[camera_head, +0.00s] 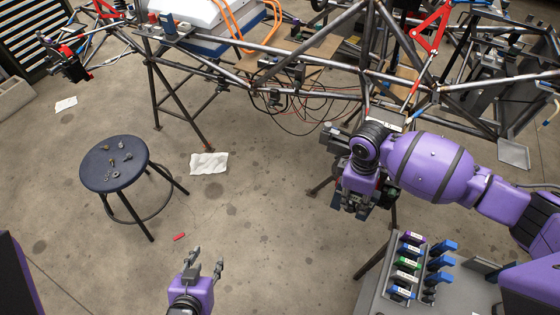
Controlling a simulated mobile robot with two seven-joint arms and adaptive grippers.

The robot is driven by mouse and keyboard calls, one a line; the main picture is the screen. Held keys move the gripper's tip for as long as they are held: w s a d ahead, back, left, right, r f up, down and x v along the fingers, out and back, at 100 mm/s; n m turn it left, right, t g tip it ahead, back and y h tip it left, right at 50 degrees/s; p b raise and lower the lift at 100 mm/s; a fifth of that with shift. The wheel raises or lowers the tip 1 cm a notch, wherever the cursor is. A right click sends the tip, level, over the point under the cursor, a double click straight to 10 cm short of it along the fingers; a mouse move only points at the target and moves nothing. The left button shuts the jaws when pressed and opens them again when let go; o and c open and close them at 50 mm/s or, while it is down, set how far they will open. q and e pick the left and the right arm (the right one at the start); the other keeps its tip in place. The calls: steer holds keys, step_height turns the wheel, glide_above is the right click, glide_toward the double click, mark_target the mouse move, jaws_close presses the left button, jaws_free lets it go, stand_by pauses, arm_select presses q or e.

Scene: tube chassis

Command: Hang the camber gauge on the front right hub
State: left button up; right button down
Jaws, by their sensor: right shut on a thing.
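My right gripper (356,208) points down beside the tube chassis (300,85), right of the picture's middle. It is shut on a dark device (384,196), mostly hidden behind the gripper. This may be the camber gauge, but I cannot make out its face. A dark hub-like assembly (336,138) shows just left of my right wrist, partly covered by it. I cannot tell whether the held device touches it. Another hub assembly (72,62) with red parts is at the chassis's far left end. My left gripper (208,256) is open and empty, low over the floor.
A grey cart (455,290) at the lower right carries several coloured clamp-like tools (408,262). A round dark stool (114,165) with small metal parts stands at left. Loose wires (300,115) hang under the chassis.

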steer(key=shift+w+r, duration=0.1)
steer(key=shift+r, duration=0.55)
steer(key=c, duration=1.5)
jaws_free()
steer(key=r, duration=0.4)
steer(key=a+r, duration=0.1)
steer(key=r, duration=0.7)
steer(key=shift+w+a, duration=0.15)
steer(key=shift+w, duration=0.15)
arm_select(q)
steer(key=shift+w+r, duration=0.5)
steer(key=shift+w, duration=0.05)
arm_select(e)
steer(key=shift+f, duration=0.1)
